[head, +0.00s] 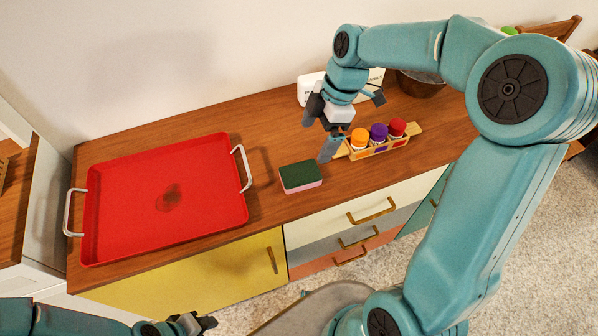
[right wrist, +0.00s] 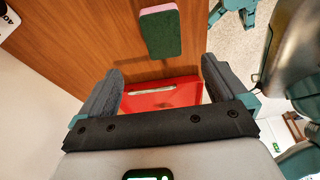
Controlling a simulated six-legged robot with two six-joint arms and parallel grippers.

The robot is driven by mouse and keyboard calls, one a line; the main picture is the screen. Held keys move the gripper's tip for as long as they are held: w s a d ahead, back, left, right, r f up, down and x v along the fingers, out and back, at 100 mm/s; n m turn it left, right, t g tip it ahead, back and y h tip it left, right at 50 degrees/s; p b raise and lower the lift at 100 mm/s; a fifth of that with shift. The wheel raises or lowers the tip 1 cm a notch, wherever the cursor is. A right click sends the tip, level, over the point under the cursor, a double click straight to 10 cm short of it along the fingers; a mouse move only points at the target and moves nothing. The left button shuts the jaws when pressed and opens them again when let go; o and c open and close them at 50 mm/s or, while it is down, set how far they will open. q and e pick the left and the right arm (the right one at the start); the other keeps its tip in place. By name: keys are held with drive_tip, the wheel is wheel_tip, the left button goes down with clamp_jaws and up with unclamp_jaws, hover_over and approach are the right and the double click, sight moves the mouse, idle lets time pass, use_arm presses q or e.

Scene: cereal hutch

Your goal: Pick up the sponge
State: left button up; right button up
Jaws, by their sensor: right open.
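The sponge (head: 301,176) lies flat on the wooden cabinet top, with a dark green upper side and a pink lower side. It also shows in the right wrist view (right wrist: 160,32), beyond the fingertips. My right gripper (head: 319,130) is open and empty, above the cabinet top, up and to the right of the sponge in the head view. Its two dark fingers are spread in the right wrist view (right wrist: 160,74), with nothing between them. My left gripper (head: 190,325) is low at the bottom edge of the head view, away from the sponge; its jaws are unclear.
A red tray (head: 120,190) with white handles and a dark stain lies left of the sponge. A wooden rack (head: 384,148) with orange, purple and red-capped jars stands to its right. A dark bowl (head: 420,86) is farther back. Bare wood surrounds the sponge.

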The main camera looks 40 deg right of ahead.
hover_over(302, 173)
drive_tip(key=d, duration=0.2)
wheel_tip(302, 173, down, 6)
drive_tip(key=shift+d+r, duration=0.1)
drive_tip(key=shift+r, duration=0.05)
drive_tip(key=x, duration=0.6)
drive_tip(key=shift+s+a, duration=0.2)
drive_tip(key=shift+f, duration=0.45)
drive_tip(key=shift+c, duration=0.3)
drive_tip(key=c, duration=1)
